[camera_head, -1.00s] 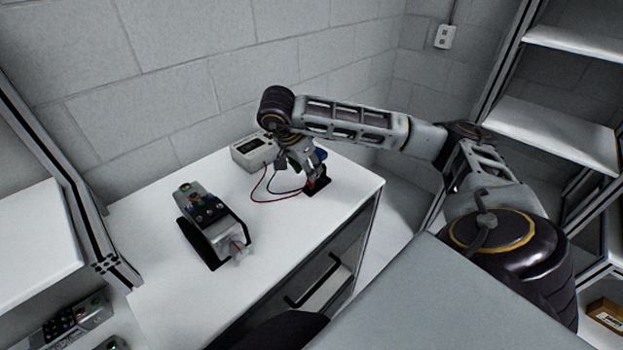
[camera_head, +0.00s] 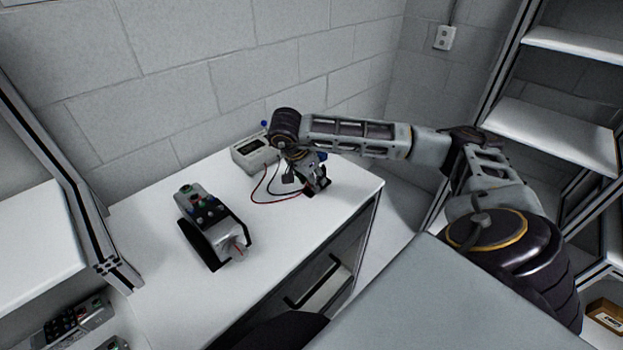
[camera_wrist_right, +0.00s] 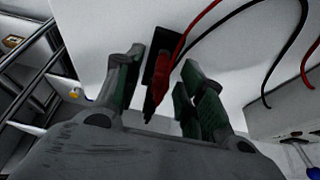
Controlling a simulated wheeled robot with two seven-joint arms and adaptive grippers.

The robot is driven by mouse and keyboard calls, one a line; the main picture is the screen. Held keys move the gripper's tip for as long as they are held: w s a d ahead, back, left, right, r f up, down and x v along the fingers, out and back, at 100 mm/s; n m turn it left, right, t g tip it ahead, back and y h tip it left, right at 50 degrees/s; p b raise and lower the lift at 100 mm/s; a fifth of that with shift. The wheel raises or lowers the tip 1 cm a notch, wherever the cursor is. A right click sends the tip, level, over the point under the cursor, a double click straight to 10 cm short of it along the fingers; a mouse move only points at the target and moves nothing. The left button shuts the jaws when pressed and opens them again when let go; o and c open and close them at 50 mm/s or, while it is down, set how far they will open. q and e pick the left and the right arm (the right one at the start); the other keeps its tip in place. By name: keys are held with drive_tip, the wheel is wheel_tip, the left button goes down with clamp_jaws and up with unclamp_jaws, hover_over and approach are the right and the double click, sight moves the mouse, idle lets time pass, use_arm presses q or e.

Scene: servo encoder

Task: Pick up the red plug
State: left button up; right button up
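The red plug (camera_wrist_right: 160,78) is at the end of a red cable and sits at a black holder (camera_wrist_right: 152,66) on the white worktop, in the right wrist view. A black cable runs beside it. My right gripper (camera_wrist_right: 160,85) is open, with its fingers on either side of the plug and visible gaps between. I cannot tell how deep the plug lies between the fingers. In the head view my right gripper (camera_head: 319,184) is low over the worktop's right end and hides the plug. My left gripper is not in view.
A pale meter box (camera_head: 252,154) with red and black cables stands behind the gripper, close to it. A grey device with buttons (camera_head: 213,222) lies on the left of the white worktop (camera_head: 165,290). The worktop between them is mostly clear. Shelves (camera_head: 560,135) stand at the right.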

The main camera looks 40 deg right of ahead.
clamp_jaws()
idle(0.3)
drive_tip(key=shift+r, duration=0.1)
wheel_tip(320, 180, up, 8)
drive_tip(key=shift+r, duration=0.1)
drive_tip(key=shift+r+p, duration=0.3)
drive_tip(key=shift+r, duration=0.5)
